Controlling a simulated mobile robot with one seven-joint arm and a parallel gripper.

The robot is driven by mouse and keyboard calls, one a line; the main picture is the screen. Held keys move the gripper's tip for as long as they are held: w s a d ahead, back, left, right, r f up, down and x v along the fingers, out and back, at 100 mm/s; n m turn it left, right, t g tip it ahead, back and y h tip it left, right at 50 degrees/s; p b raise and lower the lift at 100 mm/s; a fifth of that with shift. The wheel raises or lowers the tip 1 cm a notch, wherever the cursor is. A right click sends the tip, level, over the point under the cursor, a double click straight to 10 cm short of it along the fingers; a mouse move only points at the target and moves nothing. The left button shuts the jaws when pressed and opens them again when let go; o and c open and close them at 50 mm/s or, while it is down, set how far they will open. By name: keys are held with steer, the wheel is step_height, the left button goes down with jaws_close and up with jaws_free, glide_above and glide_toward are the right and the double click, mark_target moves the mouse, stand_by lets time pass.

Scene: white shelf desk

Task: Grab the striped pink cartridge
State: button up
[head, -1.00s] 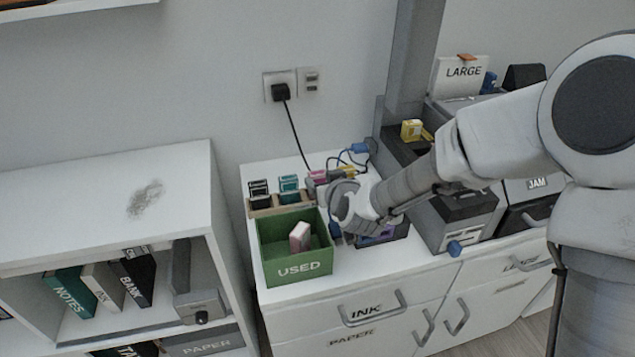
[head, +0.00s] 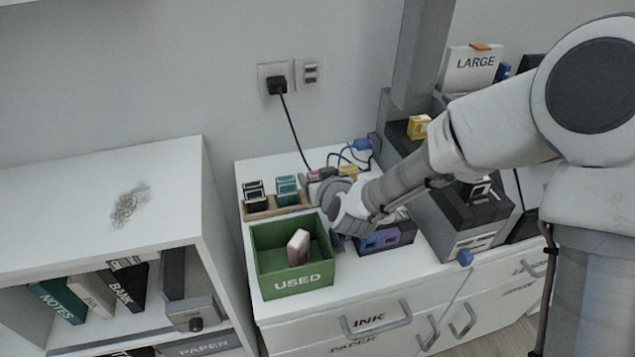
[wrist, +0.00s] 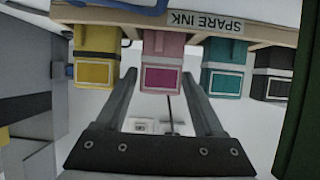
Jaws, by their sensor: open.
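A pink cartridge with a pale band and a magenta front panel (wrist: 163,62) stands in the spare ink rack (wrist: 276,33), between the yellow and teal cartridges in the wrist view. In the head view only a bit of it (head: 322,174) shows behind my gripper. My gripper (wrist: 159,78) is open, with one fingertip on each side of the pink cartridge in the picture. Nothing is between its fingers that I can see held; I cannot tell how deep the tips reach. In the head view my gripper (head: 343,204) is by the rack, its fingers mostly hidden.
Yellow (wrist: 95,60), teal (wrist: 222,70) and black (wrist: 271,82) cartridges flank the pink one closely. A green USED bin (head: 297,284) holds a pale pink cartridge (head: 298,247). A tray with blue and purple cartridges (head: 385,238) and a grey printer (head: 470,213) stand right.

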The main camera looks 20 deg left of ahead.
steer(key=c, duration=1.1)
jaws_close()
steer(key=shift+r, duration=0.1)
